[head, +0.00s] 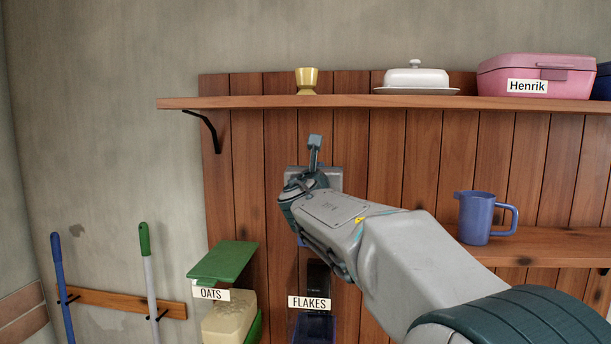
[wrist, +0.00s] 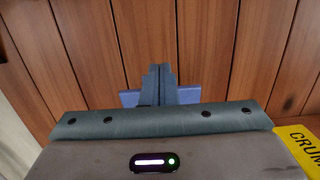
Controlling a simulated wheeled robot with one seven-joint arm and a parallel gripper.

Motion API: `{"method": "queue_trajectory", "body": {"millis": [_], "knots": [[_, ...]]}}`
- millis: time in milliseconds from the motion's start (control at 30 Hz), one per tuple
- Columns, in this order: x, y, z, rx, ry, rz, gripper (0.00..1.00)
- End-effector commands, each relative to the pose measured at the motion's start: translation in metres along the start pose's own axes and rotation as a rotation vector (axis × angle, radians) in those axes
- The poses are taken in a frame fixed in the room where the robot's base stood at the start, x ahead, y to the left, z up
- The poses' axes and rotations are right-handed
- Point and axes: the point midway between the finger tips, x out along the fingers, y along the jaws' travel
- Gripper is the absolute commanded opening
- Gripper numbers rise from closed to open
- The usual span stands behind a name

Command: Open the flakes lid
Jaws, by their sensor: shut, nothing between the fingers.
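The flakes container (head: 315,328) stands low in the middle of the head view, with a white FLAKES label (head: 310,303) on its front. It looks dark and blue. Its lid is mostly hidden behind my arm, so its position is unclear in the head view. In the wrist view a flat blue piece (wrist: 188,94) shows on both sides of the fingers; it may be the flakes lid. My gripper (head: 314,141) is above the container, in front of the board wall. Its fingers (wrist: 158,70) are shut and empty. I cannot tell whether they touch the blue piece.
The oats container (head: 229,322) with its green lid (head: 225,262) stands left of the flakes. A shelf (head: 350,101) above carries a yellow cup (head: 307,80), a white butter dish (head: 417,78) and a pink box (head: 536,75). A blue jug (head: 478,217) stands right of my arm.

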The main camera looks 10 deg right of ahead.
Motion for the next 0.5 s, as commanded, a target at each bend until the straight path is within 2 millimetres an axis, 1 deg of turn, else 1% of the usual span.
{"method": "queue_trajectory", "body": {"millis": [33,167,400,500], "knots": [[0.005,0.001,0.004,-0.001,0.001,0.002,0.00],[0.014,0.004,0.007,0.003,0.013,0.007,0.00],[0.028,0.004,0.007,0.002,0.084,0.008,0.00],[0.030,0.004,0.005,0.001,0.097,0.008,0.00]]}}
